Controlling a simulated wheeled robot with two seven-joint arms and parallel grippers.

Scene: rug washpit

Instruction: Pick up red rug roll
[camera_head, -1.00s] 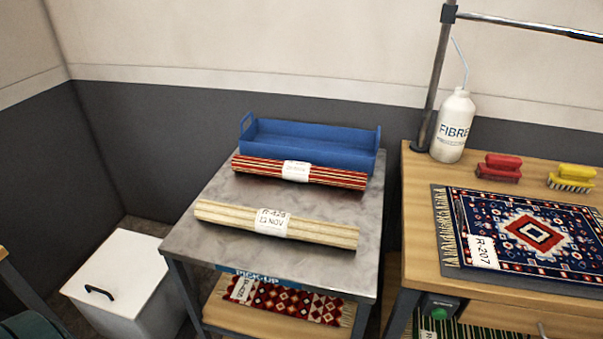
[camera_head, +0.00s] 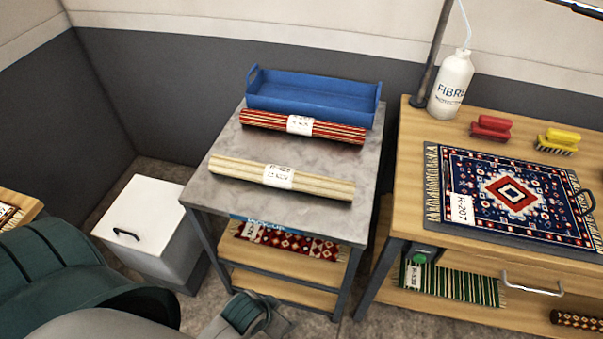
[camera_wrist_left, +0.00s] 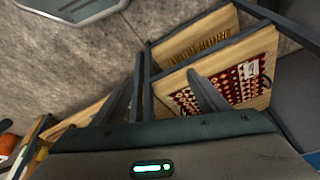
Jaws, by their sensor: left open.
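The red striped rug roll (camera_head: 262,121) lies on the grey metal table top, just in front of the blue tray (camera_head: 312,101), with a white paper band around its middle. A cream rug roll (camera_head: 225,171) with a white tag lies nearer on the same table. My left gripper (camera_head: 275,322) is low at the bottom of the head view, in front of the table and well below its top. In the left wrist view my left gripper (camera_wrist_left: 167,80) has its fingers apart with nothing between them. My right gripper is not seen.
The table's lower shelf holds a red patterned rug (camera_head: 285,242), also seen in the left wrist view (camera_wrist_left: 245,82). A white bin (camera_head: 150,215) stands left of the table. A wooden bench (camera_head: 400,210) on the right carries a blue-red rug, brushes and a white bottle.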

